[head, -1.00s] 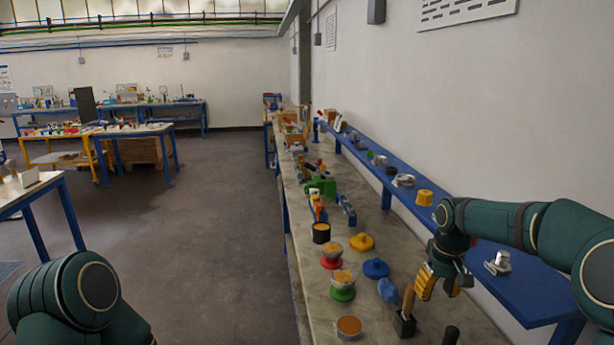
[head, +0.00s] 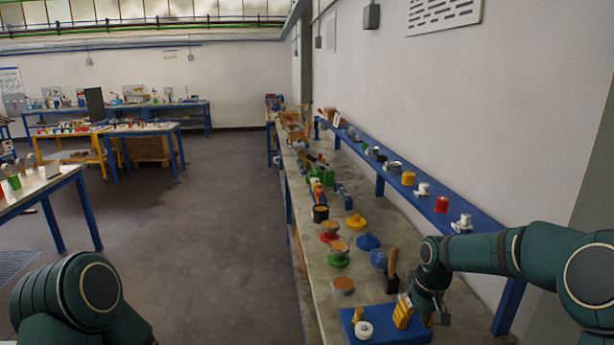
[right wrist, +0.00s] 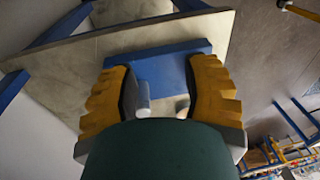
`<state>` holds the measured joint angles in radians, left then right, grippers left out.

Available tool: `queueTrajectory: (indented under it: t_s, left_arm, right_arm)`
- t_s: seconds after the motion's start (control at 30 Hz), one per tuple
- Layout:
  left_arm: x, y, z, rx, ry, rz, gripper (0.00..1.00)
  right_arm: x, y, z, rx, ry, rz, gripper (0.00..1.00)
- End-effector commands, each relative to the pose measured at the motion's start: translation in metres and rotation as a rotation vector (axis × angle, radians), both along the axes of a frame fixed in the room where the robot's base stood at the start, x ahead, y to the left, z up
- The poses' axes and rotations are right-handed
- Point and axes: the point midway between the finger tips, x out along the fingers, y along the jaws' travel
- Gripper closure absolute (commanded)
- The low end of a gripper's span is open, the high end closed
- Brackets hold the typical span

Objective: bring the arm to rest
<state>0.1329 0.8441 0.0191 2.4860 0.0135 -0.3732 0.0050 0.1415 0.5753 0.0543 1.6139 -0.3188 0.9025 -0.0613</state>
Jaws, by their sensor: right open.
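My right gripper (head: 418,315) hangs at the near end of the long bench (head: 312,272), its yellow fingers above or beside a blue plate (head: 362,314). In the right wrist view the gripper (right wrist: 160,90) is open, fingers apart. Between and beyond them lies the blue plate (right wrist: 165,65), with a small grey post (right wrist: 143,98) in the gap. Nothing is clearly held. Whether the fingers touch the plate cannot be told. My left arm shows only as a green link at the lower left; its gripper is out of view.
A white round part (head: 364,329) is on the blue plate. Flanged vessels, one red (head: 329,231) and one green (head: 338,254), stand farther along the bench. A wooden-handled tool (head: 392,264) stands near my right arm. A blue shelf (head: 424,201) runs along the wall.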

Motion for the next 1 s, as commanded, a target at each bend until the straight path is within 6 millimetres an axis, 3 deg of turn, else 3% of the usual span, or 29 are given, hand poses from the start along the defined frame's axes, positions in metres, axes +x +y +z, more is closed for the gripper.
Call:
queueTrajectory:
  t_s: [0.03, 0.17, 0.3, 0.5, 0.7, 0.8, 1.0]
  left_arm:
    - [0.000, 0.000, -0.004, 0.000, 0.000, 0.000, 0.53]
    - [-0.001, 0.000, -0.010, 0.000, 0.002, -0.002, 0.53]
    - [-0.002, -0.001, -0.017, 0.000, 0.007, -0.005, 0.53]
    - [-0.004, -0.001, -0.026, 0.000, 0.010, -0.008, 0.53]
    - [-0.005, -0.002, -0.031, 0.000, 0.012, -0.010, 0.53]
    - [-0.005, -0.002, -0.031, 0.000, 0.013, -0.010, 0.53]
    - [-0.005, -0.002, -0.031, 0.000, 0.013, -0.010, 0.53]
  right_arm:
    - [-0.008, 0.014, -0.027, 0.026, 0.006, 0.003, 0.53]
    - [-0.034, 0.053, -0.089, 0.104, -0.006, -0.016, 0.53]
    - [-0.082, 0.097, -0.155, 0.188, -0.016, -0.075, 0.53]
    - [-0.165, 0.136, -0.218, 0.249, -0.026, -0.196, 0.53]
    - [-0.220, 0.145, -0.239, 0.249, -0.039, -0.283, 0.53]
    - [-0.231, 0.146, -0.241, 0.245, -0.044, -0.301, 0.53]
    - [-0.233, 0.146, -0.241, 0.244, -0.048, -0.306, 0.53]
